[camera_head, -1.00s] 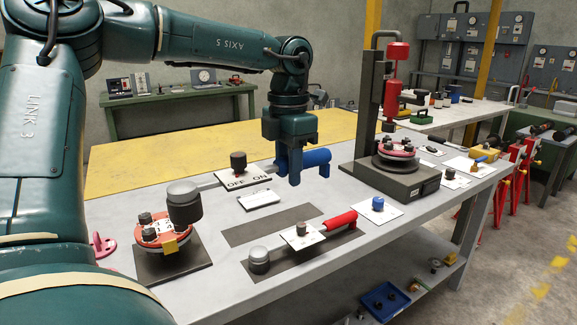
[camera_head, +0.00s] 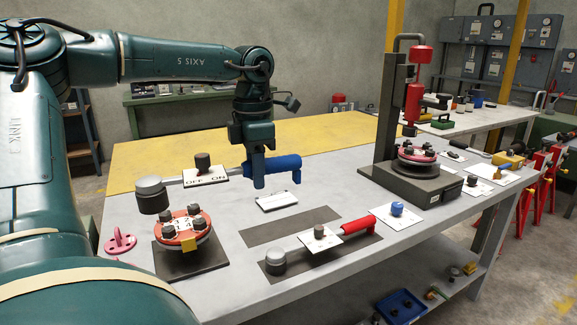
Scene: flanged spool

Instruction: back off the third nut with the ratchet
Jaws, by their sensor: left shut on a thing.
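My left gripper (camera_head: 265,172) is shut on the blue handle (camera_head: 287,165) of a ratchet, with its fingers around the grip. The ratchet's grey head (camera_head: 152,194) points left and is apart from the flange, above and behind it in the picture. A white OFF/ON plate (camera_head: 213,176) with a dark knob is on the ratchet's shaft. The red flanged spool (camera_head: 180,226) stands on a dark base plate at the left front, with several dark nuts (camera_head: 169,231) on top and a yellow tab on its near side. My right gripper is not in view.
A second ratchet with a red handle (camera_head: 357,226) lies on a dark mat. A blue knob on a white card (camera_head: 395,211) lies to its right. A press stand (camera_head: 391,110) holding another red flange stands at the back right. A pink part (camera_head: 121,241) lies left of the spool.

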